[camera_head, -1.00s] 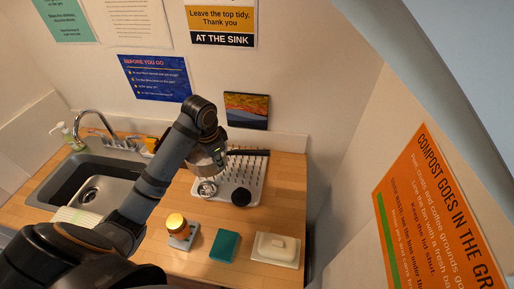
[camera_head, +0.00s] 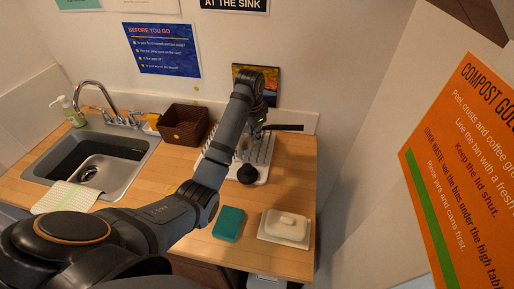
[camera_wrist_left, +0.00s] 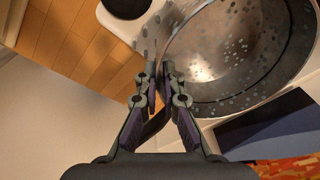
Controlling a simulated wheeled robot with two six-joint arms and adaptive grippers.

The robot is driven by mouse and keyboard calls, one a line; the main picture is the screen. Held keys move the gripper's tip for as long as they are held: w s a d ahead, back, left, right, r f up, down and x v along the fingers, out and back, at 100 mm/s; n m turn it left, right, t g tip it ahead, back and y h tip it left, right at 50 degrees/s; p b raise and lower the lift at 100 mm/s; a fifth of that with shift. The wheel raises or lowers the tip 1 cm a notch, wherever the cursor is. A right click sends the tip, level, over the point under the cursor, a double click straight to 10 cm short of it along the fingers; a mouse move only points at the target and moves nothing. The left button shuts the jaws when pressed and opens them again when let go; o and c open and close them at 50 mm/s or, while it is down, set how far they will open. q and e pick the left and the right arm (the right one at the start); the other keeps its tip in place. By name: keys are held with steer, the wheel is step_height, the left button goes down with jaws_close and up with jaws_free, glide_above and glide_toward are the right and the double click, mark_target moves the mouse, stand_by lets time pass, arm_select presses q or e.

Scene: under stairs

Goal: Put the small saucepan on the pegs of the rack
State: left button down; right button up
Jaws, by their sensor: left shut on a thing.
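The small saucepan (camera_wrist_left: 250,45) fills the upper right of the left wrist view as a grey metal bowl with a speckled look. My left gripper (camera_wrist_left: 161,80) is shut at its near rim; the exact contact is hard to make out. In the head view my left gripper (camera_head: 258,130) is over the back of the white peg rack (camera_head: 262,176), and the pan is mostly hidden there. A dark bar (camera_head: 287,127), apparently the pan's handle, sticks out to the right. Upright pegs show on the rack. I cannot tell whether the pan touches them. My right gripper is out of view.
A black round item (camera_head: 247,174) sits at the rack's front. A brown basket (camera_head: 184,124) stands left of it, near the sink (camera_head: 95,165). A teal block (camera_head: 229,223) and a butter dish (camera_head: 285,227) lie in front. A picture (camera_head: 243,76) leans on the wall behind.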

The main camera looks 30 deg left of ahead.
arm_select(q)
steer(key=shift+w+d+f+b, duration=0.25)
steer(key=shift+w+f+b, duration=0.15)
steer(key=shift+f, duration=0.4)
step_height(320, 180, down, 2)
steer(key=shift+w+f+p, duration=0.1)
steer(key=shift+w+p, duration=0.05)
steer(key=shift+p, duration=0.15)
steer(key=shift+f, duration=0.1)
steer(key=c, duration=1.5)
jaws_free()
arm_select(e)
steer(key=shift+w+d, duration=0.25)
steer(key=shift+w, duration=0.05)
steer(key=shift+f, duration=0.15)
